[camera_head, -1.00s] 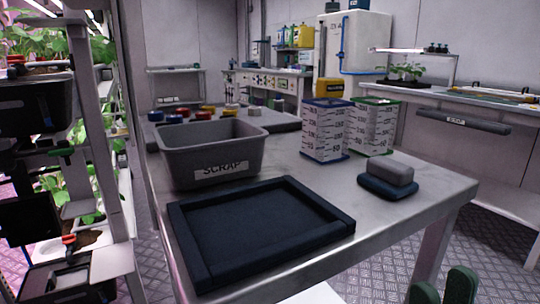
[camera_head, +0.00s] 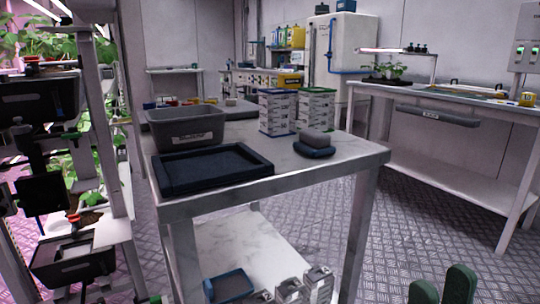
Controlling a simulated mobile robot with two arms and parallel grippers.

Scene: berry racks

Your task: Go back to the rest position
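My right gripper (camera_head: 441,290) shows at the bottom edge, right of centre. Only its two green, rounded fingertips are in view, side by side and close together, with nothing seen between them. The frame does not show whether they are open or shut. They are in front of the floor, to the right of the metal table (camera_head: 330,171) and apart from it. My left gripper cannot be made out. A small green bit at the bottom left edge is too cut off to identify.
On the table are a grey scrap bin (camera_head: 185,128), a dark tray (camera_head: 212,187), two measuring containers and a grey-topped block (camera_head: 315,143). Its lower shelf (camera_head: 240,252) holds several small items. Plant racks (camera_head: 115,150) stand left. Patterned floor (camera_head: 420,220) is clear at right.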

